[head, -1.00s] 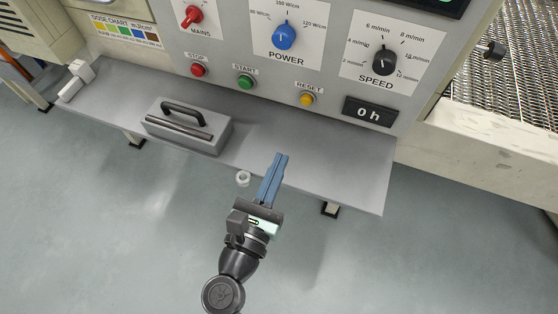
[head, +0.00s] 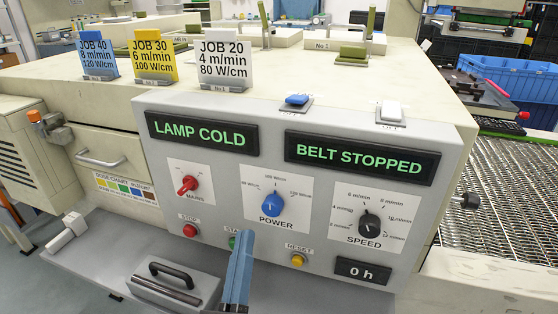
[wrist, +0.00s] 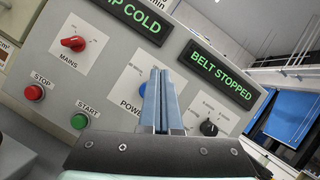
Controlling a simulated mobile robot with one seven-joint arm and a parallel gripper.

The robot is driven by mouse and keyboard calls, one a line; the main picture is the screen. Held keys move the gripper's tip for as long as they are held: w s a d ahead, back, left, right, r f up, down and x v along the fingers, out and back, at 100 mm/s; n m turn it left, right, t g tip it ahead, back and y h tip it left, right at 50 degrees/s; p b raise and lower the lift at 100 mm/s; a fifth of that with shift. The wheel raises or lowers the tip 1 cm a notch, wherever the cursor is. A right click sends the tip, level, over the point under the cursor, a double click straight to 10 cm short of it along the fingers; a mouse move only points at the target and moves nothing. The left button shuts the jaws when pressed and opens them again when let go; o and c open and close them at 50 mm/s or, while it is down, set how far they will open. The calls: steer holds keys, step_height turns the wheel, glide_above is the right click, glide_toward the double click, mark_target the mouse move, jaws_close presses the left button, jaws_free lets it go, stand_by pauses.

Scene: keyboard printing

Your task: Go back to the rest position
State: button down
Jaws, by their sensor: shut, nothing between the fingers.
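My gripper (head: 238,270) is in front of the grey control panel (head: 150,160), with its blue fingers pointing up and closed together. In the head view it covers part of the green START button (head: 233,241). In the wrist view the shut fingers (wrist: 161,82) stand in front of the blue POWER knob (wrist: 143,90) and hide part of it. Nothing is held between them. Whether the fingers touch the panel cannot be told. The displays read LAMP COLD (head: 203,132) and BELT STOPPED (head: 361,158).
A grey box with a black handle (head: 172,290) sits on the shelf below the panel. Job cards (head: 223,62) stand on the machine top. A mesh belt (head: 500,190) lies at right, with a blue crate (head: 510,75) behind it.

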step_height(320, 180, up, 25)
steer(key=s+a+n+t+y, duration=0.25)
steer(key=n+y, duration=0.75)
steer(key=n, duration=1.3)
steer(key=s+d+r+n+t+h, duration=0.3)
steer(key=s+d+r+n+h, duration=0.2)
steer(key=d+r+n+h, duration=0.45)
step_height(320, 180, up, 16)
steer(key=a+m+y+p, duration=0.1)
steer(key=a+y+p, duration=0.1)
steer(key=p, duration=1.3)
steer(key=shift+w+r+m+g+p, duration=0.2)
steer(key=shift+w+m+g+p, duration=0.05)
steer(key=shift+m+g+p, duration=0.1)
steer(key=c, duration=1.6)
jaws_free()
